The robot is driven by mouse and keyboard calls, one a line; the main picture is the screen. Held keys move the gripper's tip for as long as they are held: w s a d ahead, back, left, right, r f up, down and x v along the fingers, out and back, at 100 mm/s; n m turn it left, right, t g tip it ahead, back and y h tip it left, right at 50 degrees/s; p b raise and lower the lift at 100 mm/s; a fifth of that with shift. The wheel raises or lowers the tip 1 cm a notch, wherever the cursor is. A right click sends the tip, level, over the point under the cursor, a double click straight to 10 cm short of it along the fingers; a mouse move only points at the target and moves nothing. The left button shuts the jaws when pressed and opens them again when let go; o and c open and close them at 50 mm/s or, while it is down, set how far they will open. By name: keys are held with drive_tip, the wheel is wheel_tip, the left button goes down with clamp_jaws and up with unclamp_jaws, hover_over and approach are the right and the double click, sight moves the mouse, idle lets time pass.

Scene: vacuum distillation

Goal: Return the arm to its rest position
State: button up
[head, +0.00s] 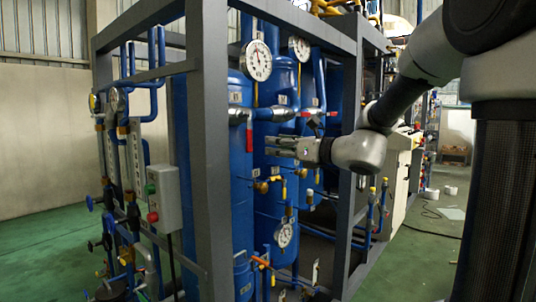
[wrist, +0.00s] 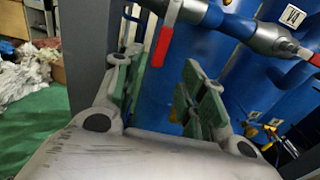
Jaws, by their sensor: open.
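My gripper (head: 284,148) is at the end of my arm in the head view, in front of the blue vertical tanks (head: 240,175) and inside the grey frame's opening. In the wrist view my gripper (wrist: 160,90) shows two green-padded fingers spread apart with nothing between them. A red valve handle (wrist: 160,47) hangs from a grey and blue pipe just beyond the fingers. I cannot tell the exact gap between them. My arm reaches in from the upper right of the head view.
Grey frame posts (head: 207,150) stand close around the tanks. A pressure gauge (head: 258,60) sits above my gripper. A control box with green and red buttons (head: 163,198) is at the left. Green floor (head: 415,265) is open at the lower right.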

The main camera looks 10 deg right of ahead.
drive_tip(key=s+d+f+n+g+h, duration=0.2)
drive_tip(key=s+f+n+g, duration=0.6)
drive_tip(key=s+f+n, duration=0.65)
drive_tip(key=s+d+f+n+g+h, duration=0.1)
drive_tip(key=s+d+n+g+h, duration=0.1)
drive_tip(key=s+d+n+h, duration=0.6)
drive_tip(key=shift+s+d+f+n+h, duration=0.15)
drive_tip(key=shift+s+d+n+h, duration=0.15)
drive_tip(key=shift+s+d+n, duration=2.55)
